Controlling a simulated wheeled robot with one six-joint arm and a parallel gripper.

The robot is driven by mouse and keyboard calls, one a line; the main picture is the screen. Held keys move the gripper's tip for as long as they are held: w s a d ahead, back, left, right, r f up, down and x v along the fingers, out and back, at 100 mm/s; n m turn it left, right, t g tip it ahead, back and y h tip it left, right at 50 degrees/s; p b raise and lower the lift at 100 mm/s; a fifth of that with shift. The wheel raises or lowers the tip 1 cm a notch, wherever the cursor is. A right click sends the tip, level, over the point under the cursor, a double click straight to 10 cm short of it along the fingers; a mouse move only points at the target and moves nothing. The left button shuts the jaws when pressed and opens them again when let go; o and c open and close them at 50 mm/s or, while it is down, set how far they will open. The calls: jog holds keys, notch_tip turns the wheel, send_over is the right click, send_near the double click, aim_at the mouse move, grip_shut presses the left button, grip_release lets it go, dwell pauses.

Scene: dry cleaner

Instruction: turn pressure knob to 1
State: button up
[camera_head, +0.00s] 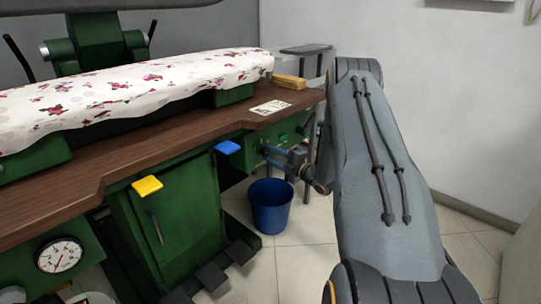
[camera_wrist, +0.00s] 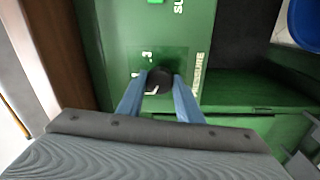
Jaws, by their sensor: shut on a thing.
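The pressure knob (camera_wrist: 158,80) is a dark round knob on a green panel in the wrist view, beside the printed word PRESSURE. Small white numerals are printed around it; a 3 is readable, the others are hard to read. A short white mark shows on the knob's edge nearest my gripper; its setting is not clear. My gripper (camera_wrist: 159,77) has its two blue fingers on opposite sides of the knob, shut on it. In the head view my gripper (camera_head: 267,150) reaches the green front panel (camera_head: 288,132) below the wooden table; the knob cannot be made out there.
A blue bin (camera_head: 271,207) stands on the floor below my gripper. Floor at right is partly clear.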

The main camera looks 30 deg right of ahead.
jog(key=o, duration=1)
jog(key=shift+o, duration=0.2)
jog(key=shift+s, duration=0.1)
jog(key=v, duration=0.7)
jog(key=shift+s+d+p, duration=0.2)
jog(key=shift+s+p, duration=0.1)
